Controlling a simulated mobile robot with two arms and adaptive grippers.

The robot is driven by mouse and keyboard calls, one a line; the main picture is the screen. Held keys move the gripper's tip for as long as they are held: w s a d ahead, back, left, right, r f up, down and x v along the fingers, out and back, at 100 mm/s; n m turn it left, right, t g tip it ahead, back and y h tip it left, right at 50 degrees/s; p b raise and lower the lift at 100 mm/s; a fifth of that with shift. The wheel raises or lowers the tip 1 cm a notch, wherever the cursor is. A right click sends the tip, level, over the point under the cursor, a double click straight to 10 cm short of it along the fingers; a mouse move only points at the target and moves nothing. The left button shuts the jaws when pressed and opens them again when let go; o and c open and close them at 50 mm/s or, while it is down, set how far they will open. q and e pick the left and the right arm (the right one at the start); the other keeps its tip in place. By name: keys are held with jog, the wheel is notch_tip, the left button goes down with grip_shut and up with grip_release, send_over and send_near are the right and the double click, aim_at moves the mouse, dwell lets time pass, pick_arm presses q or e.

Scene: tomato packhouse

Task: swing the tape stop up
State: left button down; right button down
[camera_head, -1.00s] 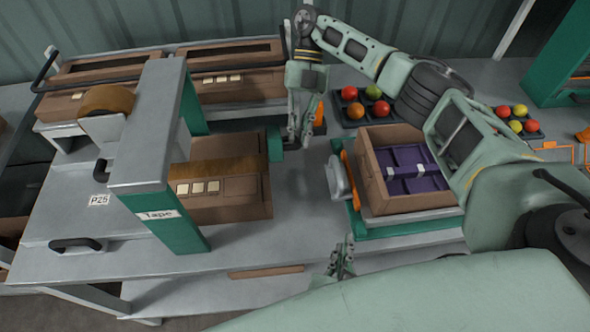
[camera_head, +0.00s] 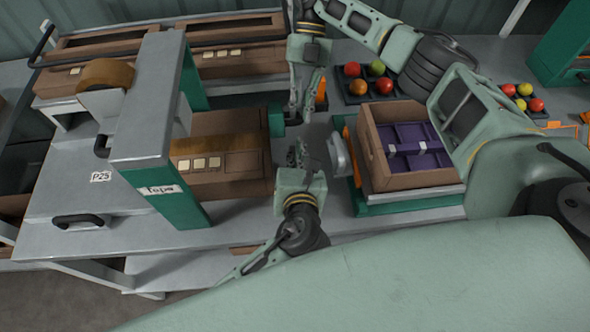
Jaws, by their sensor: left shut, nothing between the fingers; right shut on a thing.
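The tape stop (camera_head: 275,122) shows as a small green block at the right end of the brown carton (camera_head: 225,127) under the post marked Tape (camera_head: 190,210). My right gripper (camera_head: 297,114) comes down from above and is shut at the dark end of this stop. Its fingers partly hide the grip. My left gripper (camera_head: 304,150) is shut and empty, raised just below the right gripper and to the right of the carton. It does not visibly touch the stop.
An open brown box (camera_head: 372,172) with purple packs stands on a green-edged stand to the right. Trays of tomatoes (camera_head: 368,100) lie behind it. A tape roll (camera_head: 105,74) sits left of the Tape post. Bare table shows in front of the carton.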

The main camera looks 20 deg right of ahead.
pick_arm(q)
jog(key=shift+w+d+r, duration=0.3)
jog(key=shift+w+r, duration=0.2)
jog(key=shift+r, duration=0.25)
pick_arm(e)
jog(key=shift+w+r, duration=0.1)
jog(key=shift+a, duration=0.1)
pick_arm(q)
jog(key=shift+w+d+r, duration=0.1)
jog(key=shift+w+r, duration=0.1)
jog(key=shift+r, duration=0.3)
jog(key=shift+w+d+r, duration=0.1)
jog(key=shift+w+r, duration=0.1)
jog(key=shift+r, duration=0.35)
pick_arm(e)
jog(key=c, duration=2.1)
grip_release()
jog(key=o, duration=0.3)
pick_arm(q)
jog(key=shift+f, duration=0.25)
